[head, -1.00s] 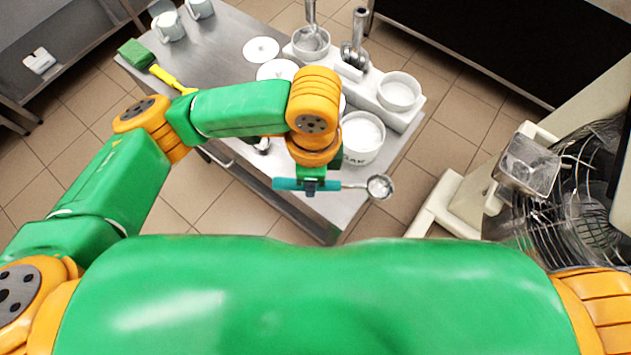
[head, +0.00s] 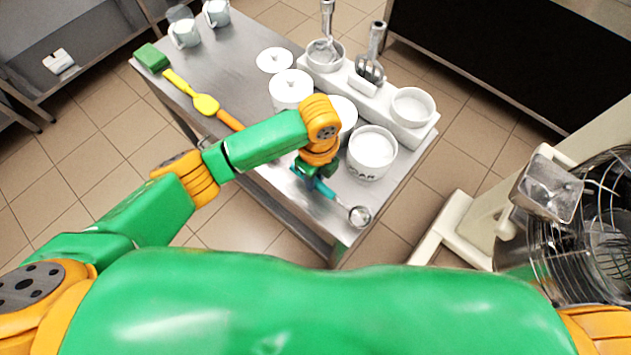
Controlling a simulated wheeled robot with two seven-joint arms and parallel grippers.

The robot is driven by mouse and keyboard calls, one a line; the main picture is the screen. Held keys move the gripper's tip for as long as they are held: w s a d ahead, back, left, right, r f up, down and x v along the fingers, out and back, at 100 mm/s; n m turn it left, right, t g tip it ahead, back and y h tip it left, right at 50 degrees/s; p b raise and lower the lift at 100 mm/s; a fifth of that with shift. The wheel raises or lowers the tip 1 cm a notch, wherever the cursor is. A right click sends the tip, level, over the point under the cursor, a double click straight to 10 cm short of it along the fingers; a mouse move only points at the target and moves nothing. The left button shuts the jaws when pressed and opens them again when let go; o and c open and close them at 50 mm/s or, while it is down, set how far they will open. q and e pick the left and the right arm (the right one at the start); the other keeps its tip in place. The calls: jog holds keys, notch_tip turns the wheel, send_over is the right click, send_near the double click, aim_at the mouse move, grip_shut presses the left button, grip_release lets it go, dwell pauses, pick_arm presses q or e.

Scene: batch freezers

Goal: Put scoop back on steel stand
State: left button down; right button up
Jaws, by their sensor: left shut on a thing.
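The scoop has a teal handle, a thin metal shank and a round metal bowl (head: 360,216). My left gripper (head: 314,184) is shut on its teal handle. The scoop slants, with its bowl toward the lower right, over the front right part of the steel stand (head: 240,75), a table with a bare metal top. I cannot tell whether the bowl touches the top. My left wrist hides part of the handle. My right gripper is out of view.
A mixer (head: 549,188) stands right.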

aim_at(317, 181)
pick_arm(q)
jog(key=shift+f, duration=1.5)
jog(key=shift+f, duration=0.15)
jog(key=c, duration=0.7)
grip_release()
jog(key=r, duration=1.2)
jog(key=shift+d+r+p, duration=0.2)
jog(key=shift+r+p, duration=0.05)
jog(key=shift+p, duration=0.1)
